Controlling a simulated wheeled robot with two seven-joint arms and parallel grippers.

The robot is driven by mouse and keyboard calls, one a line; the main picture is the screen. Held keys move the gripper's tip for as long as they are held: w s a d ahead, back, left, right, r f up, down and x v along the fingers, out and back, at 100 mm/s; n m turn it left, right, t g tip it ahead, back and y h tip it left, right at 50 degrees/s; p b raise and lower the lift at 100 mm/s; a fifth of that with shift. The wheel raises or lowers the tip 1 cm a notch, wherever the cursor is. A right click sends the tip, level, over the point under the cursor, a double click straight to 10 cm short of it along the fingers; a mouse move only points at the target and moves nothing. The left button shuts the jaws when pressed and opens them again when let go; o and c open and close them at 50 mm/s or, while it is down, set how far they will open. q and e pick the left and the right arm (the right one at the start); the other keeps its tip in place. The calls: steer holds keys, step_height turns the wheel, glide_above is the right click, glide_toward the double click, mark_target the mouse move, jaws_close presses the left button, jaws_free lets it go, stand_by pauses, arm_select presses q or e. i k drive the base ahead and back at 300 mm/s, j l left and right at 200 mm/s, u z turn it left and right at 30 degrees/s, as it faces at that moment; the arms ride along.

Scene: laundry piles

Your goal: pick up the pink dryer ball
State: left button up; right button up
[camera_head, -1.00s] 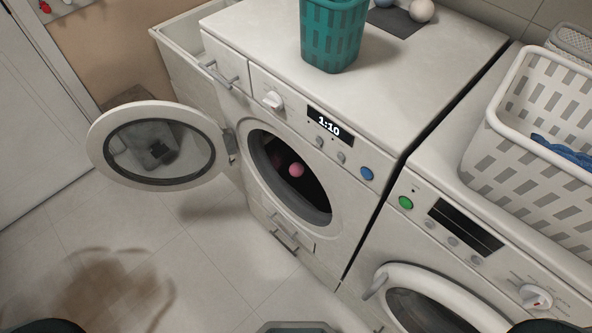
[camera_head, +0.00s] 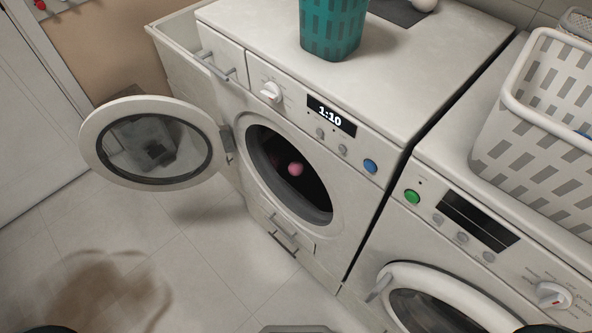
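The pink dryer ball (camera_head: 295,168) lies inside the dark drum of the left machine (camera_head: 318,60), seen through its round opening. The machine's round door (camera_head: 155,101) stands open, swung out to the left. Neither of my grippers shows clearly. Only dark rounded parts, probably mine, show at the bottom left and bottom right edges, well away from the ball.
A teal basket (camera_head: 331,32) stands on the left machine, with a dark mat (camera_head: 400,12) and a pale ball (camera_head: 425,5) behind. A second machine (camera_head: 440,160) with a shut door adjoins on the right, bearing a white basket (camera_head: 510,140). Floor is open in front, with a brown stain (camera_head: 105,290).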

mark_target(295, 168)
steer(key=i+j+z, duration=0.3)
steer(key=j, duration=0.3)
steer(key=j+z, duration=0.3)
steer(key=j, duration=0.25)
steer(key=i+j+z, duration=0.1)
steer(key=j+z, duration=0.2)
steer(key=j, duration=0.4)
